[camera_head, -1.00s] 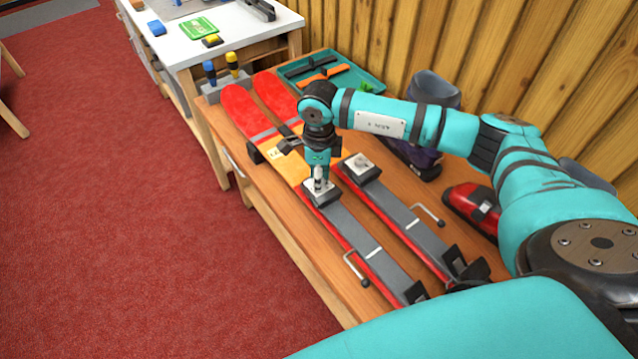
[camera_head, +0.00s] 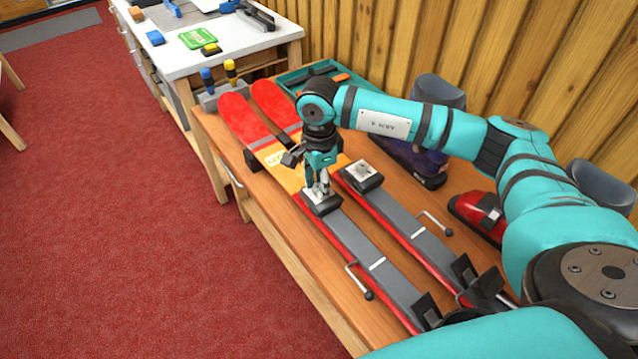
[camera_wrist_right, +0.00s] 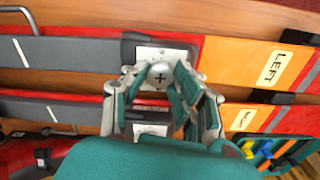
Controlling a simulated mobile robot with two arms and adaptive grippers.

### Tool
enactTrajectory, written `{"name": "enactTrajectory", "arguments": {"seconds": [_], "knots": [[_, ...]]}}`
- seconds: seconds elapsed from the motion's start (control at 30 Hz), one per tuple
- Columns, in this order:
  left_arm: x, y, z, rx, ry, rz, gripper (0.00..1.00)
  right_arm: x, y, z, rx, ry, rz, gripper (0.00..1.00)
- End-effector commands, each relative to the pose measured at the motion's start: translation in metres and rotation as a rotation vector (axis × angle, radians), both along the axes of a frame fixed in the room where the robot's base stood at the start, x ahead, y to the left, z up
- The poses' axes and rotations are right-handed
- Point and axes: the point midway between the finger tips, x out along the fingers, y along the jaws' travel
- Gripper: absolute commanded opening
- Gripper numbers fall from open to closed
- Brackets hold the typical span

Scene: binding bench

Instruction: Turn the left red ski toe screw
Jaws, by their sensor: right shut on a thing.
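The left red ski (camera_head: 237,112) lies on the wooden bench beside the other red ski (camera_head: 272,97). Its yellow part carries a LEFT label in the right wrist view (camera_wrist_right: 285,66). A dark toe block (camera_head: 322,206) with a pale top plate sits on it. The toe screw (camera_wrist_right: 160,77), a round silver head with a cross slot, stands on that plate. My right gripper (camera_head: 321,190) points down over the block, its jaws shut on the screw; the fingers partly cover it. In the right wrist view the fingers (camera_wrist_right: 162,82) flank the screw head. My left gripper is out of view.
The other ski's toe block (camera_head: 362,178) is close on the right. Ski boots, one red (camera_head: 480,212), stand along the wall side. A teal tray (camera_head: 293,80) and a tool holder (camera_head: 222,95) are at the bench's far end. Red floor lies open on the left.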

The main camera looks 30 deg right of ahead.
Motion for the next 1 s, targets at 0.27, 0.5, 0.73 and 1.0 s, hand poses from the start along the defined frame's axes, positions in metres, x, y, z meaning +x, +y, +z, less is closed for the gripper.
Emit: {"name": "enactTrajectory", "arguments": {"seconds": [0.27, 0.5, 0.73, 1.0], "knots": [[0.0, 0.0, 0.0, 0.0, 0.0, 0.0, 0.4, 0.002, 0.0, 0.002, 0.002, -0.006, 0.001, 0.0], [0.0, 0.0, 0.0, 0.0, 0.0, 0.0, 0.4, 0.001, 0.0, 0.001, 0.001, -0.004, 0.0, 0.5], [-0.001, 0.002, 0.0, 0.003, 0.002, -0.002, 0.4, 0.001, 0.0, 0.001, 0.0, -0.002, 0.0, 0.5], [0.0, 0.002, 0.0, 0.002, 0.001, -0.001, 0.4, 0.001, 0.0, 0.033, 0.001, -0.006, 0.001, 0.5]]}}
